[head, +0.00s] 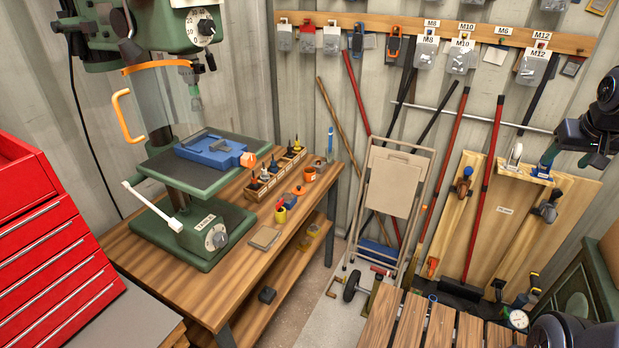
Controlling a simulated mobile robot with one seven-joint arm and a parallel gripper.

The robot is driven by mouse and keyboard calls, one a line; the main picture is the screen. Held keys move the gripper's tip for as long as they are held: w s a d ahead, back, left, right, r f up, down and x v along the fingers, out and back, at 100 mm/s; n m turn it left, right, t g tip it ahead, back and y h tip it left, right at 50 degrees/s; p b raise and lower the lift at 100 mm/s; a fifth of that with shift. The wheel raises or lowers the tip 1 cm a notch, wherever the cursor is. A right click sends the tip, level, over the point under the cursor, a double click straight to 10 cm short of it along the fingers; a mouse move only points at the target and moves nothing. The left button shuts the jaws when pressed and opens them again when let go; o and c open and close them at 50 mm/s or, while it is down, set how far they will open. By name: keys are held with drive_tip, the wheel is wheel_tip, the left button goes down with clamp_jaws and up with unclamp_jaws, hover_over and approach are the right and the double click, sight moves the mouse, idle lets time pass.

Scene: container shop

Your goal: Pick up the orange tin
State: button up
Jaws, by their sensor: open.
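The orange tin (310,174) is a small upright orange cylinder with a pale mark on its side. It stands near the back right end of the wooden workbench, just right of the wooden rack of small bottles. My gripper (592,161) is at the right edge of the head view, dark and small, in front of the wooden boards. It is open and holds nothing that I can see. It is far to the right of the tin, well apart from it.
A green drill press (205,238) stands on the workbench (150,262), left of the rack (275,177). A yellow container (281,215) and a flat square piece (265,238) lie nearer. A folded trolley (390,190) and a slatted wooden top (425,325) stand right of the bench.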

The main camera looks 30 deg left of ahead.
drive_tip(key=w+a+f+n+t+y, duration=0.1)
drive_tip(key=w+a+n, duration=0.1)
drive_tip(key=w+a, duration=0.55)
drive_tip(key=w+a+f+n+t+y, duration=0.1)
drive_tip(key=w+a+f+n, duration=0.1)
drive_tip(key=w+a, duration=0.55)
drive_tip(key=w+a+f+n+y, duration=0.1)
drive_tip(key=w+a+f, duration=0.2)
drive_tip(key=w+a, duration=0.3)
drive_tip(key=w+a+f+n+y, duration=0.2)
drive_tip(key=w+a+f, duration=0.25)
drive_tip(key=a, duration=0.45)
drive_tip(key=n+g+y, duration=0.3)
drive_tip(key=n+y, duration=0.2)
drive_tip(key=y, duration=0.3)
approach(306, 170)
drive_tip(key=shift+a+f+t, duration=0.2)
drive_tip(key=shift+a+f, duration=0.15)
drive_tip(key=shift+a, duration=0.2)
drive_tip(key=shift+a+f+t, duration=0.2)
drive_tip(key=shift+a+f, duration=0.1)
drive_tip(key=shift+a, duration=0.25)
drive_tip(key=shift+x, duration=2.6)
drive_tip(key=shift+w+r, duration=0.1)
drive_tip(key=shift+w, duration=0.1)
drive_tip(key=shift+c, duration=0.4)
